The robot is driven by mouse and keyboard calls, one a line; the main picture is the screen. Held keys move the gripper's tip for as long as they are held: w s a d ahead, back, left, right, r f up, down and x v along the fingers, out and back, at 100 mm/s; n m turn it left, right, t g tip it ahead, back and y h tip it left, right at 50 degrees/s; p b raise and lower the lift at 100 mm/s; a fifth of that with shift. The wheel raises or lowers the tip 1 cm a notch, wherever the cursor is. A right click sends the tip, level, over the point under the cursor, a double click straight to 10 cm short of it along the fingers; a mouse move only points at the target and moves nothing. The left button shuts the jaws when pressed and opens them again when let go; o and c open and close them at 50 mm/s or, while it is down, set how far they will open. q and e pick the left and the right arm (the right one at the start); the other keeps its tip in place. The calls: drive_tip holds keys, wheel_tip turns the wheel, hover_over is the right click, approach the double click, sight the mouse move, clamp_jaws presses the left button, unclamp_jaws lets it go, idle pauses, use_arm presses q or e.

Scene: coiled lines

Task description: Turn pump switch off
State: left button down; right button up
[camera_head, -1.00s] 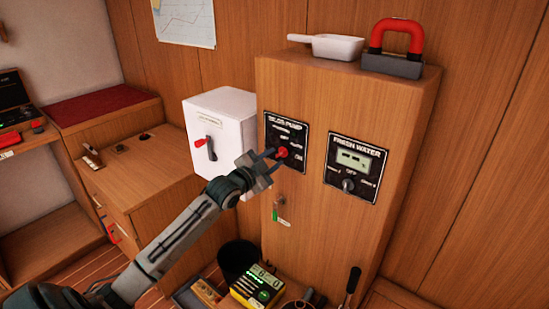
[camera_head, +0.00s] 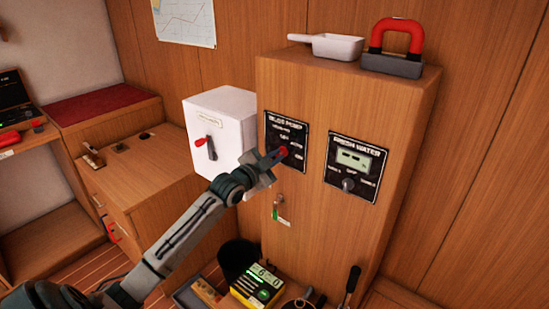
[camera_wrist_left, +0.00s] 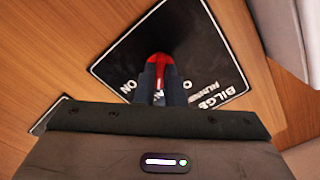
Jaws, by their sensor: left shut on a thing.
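The bilge pump panel (camera_head: 274,136) is a black plate on the front of the wooden cabinet, with a red-tipped switch knob (camera_head: 284,150) low on it. My left gripper (camera_head: 277,158) reaches up to the panel from the left and is shut on the red knob. In the left wrist view the red knob (camera_wrist_left: 158,68) sits between the two dark fingers (camera_wrist_left: 160,85), with the black panel (camera_wrist_left: 205,50) behind it. Part of the panel lettering is hidden by the fingers. My right gripper is not in view.
A white box (camera_head: 222,120) with a red-handled lever stands close left of the panel. A fresh water panel (camera_head: 356,166) is to the right. A white scoop (camera_head: 327,45) and a red-handled block (camera_head: 394,62) lie on top.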

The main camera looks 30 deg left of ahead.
use_arm(q)
drive_tip(key=n+p, duration=0.2)
drive_tip(key=shift+r+n, duration=0.1)
drive_tip(key=shift+n, duration=0.3)
drive_tip(key=n+p, duration=0.1)
drive_tip(key=n, duration=0.1)
drive_tip(key=shift+n+p, duration=0.3)
drive_tip(key=shift+p, duration=0.05)
drive_tip(key=shift+n+p, duration=0.75)
drive_tip(key=shift+n, duration=0.45)
drive_tip(key=shift+f+n, duration=0.2)
drive_tip(key=shift+n, duration=0.3)
drive_tip(key=c, duration=1.6)
unclamp_jaws()
drive_tip(key=shift+c, duration=0.2)
drive_tip(key=shift+o, duration=0.6)
